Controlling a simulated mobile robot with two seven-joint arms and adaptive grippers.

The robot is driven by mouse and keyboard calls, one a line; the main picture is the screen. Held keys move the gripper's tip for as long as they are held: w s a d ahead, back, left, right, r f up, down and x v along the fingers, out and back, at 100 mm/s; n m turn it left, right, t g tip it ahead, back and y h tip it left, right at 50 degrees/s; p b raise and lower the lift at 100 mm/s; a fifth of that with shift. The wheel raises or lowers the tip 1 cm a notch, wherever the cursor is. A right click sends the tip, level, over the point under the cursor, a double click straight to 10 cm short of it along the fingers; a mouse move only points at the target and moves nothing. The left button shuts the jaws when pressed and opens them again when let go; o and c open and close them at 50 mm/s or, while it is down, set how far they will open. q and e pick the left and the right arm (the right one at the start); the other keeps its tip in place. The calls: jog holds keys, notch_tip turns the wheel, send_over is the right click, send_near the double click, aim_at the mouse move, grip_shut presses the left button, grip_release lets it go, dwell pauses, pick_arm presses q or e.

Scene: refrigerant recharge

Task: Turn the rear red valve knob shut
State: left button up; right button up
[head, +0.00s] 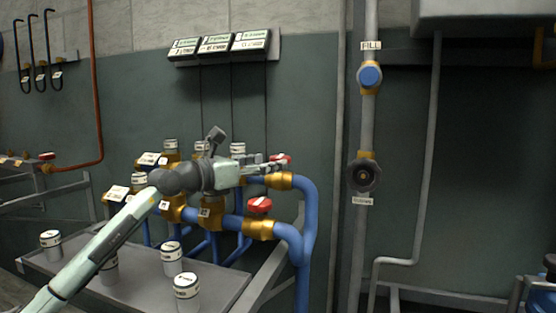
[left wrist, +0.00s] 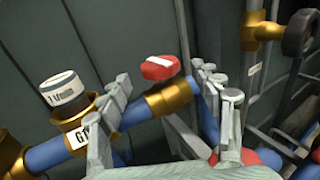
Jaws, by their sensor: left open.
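The rear red valve knob (head: 282,158) shows just past my left gripper's fingers in the head view, partly hidden by them. In the left wrist view the rear knob (left wrist: 160,68) is red with a white bar on top and sits above a brass fitting on a blue pipe. My left gripper (head: 270,166) is open, with one finger on each side of the knob in the left wrist view (left wrist: 160,75); I see no contact. The front red knob (head: 259,205) is lower and nearer; part of it shows at the bottom of the left wrist view. My right gripper is out of view.
Blue pipes (head: 309,220) with brass fittings surround the knobs. White canisters (head: 186,286) stand on the grey cart (head: 135,277). A vertical pipe with a blue cap (head: 370,76) and a dark handwheel (head: 365,175) is on the right. Three labelled boxes (head: 215,46) hang above.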

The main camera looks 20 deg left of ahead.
aim_at(281, 156)
pick_arm(q)
jog(key=x, duration=0.4)
jog(key=shift+r, duration=0.1)
jog(key=shift+w+d, duration=0.3)
jog(key=shift+w, duration=0.15)
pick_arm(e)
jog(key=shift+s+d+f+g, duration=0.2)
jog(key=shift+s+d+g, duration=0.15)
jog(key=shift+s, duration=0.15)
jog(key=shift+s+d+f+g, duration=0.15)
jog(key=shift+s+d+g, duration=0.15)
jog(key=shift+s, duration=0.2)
pick_arm(q)
jog(key=shift+c, duration=0.2)
